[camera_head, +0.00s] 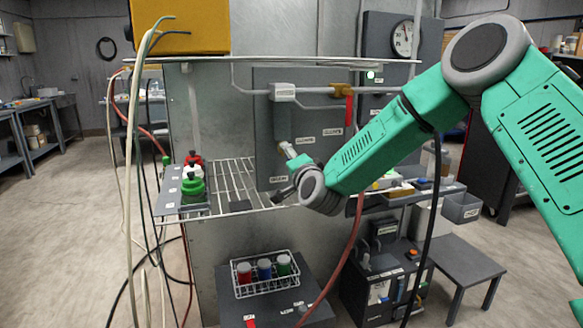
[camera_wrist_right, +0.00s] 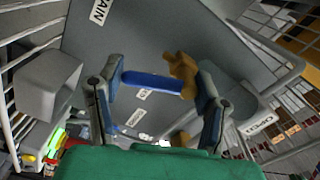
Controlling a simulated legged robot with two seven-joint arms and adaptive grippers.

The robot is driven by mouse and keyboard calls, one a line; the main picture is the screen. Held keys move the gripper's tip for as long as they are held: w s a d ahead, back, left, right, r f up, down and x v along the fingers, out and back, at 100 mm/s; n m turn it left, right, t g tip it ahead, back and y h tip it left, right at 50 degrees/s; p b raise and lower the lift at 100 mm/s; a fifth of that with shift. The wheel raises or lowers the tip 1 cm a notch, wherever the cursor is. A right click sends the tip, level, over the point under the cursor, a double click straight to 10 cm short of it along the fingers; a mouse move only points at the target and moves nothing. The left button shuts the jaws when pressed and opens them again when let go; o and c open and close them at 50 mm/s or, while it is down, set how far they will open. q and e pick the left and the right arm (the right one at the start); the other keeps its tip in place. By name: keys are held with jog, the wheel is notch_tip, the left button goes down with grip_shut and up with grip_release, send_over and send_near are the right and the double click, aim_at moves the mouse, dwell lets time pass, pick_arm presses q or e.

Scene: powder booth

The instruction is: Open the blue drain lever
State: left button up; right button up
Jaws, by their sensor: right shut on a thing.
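The blue drain lever (camera_wrist_right: 152,82) shows in the right wrist view as a blue bar running across between my fingers. Its right end meets a brass-coloured valve part (camera_wrist_right: 183,72). A label ending in "AIN" is on the grey panel above it. My right gripper (camera_wrist_right: 160,76) is closed on the blue lever, with one finger at each end of the bar. In the head view my right gripper (camera_head: 281,172) is at the grey panel beside the wire shelf; the lever cannot be made out there. My left gripper is not in view.
A wire shelf (camera_head: 237,180) holds green, white and red-capped bottles (camera_head: 192,178) left of my gripper. A red lever (camera_head: 348,106) hangs on the pipe above. A wire basket (camera_head: 264,274) of coloured containers stands below. Hoses hang at the left.

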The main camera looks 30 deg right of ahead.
jog(key=shift+w+a+f+m+b, duration=0.1)
jog(key=shift+a+f+m+b, duration=0.15)
jog(key=shift+m+b, duration=0.65)
jog(key=shift+a+f+m+b, duration=0.15)
jog(key=shift+m+b, duration=0.35)
jog(key=shift+m, duration=0.7)
jog(key=shift+f, duration=0.1)
jog(key=o, duration=1.1)
jog(key=shift+o, duration=0.2)
jog(key=shift+d, duration=0.15)
jog(key=v, duration=1.1)
jog(key=shift+s, duration=0.4)
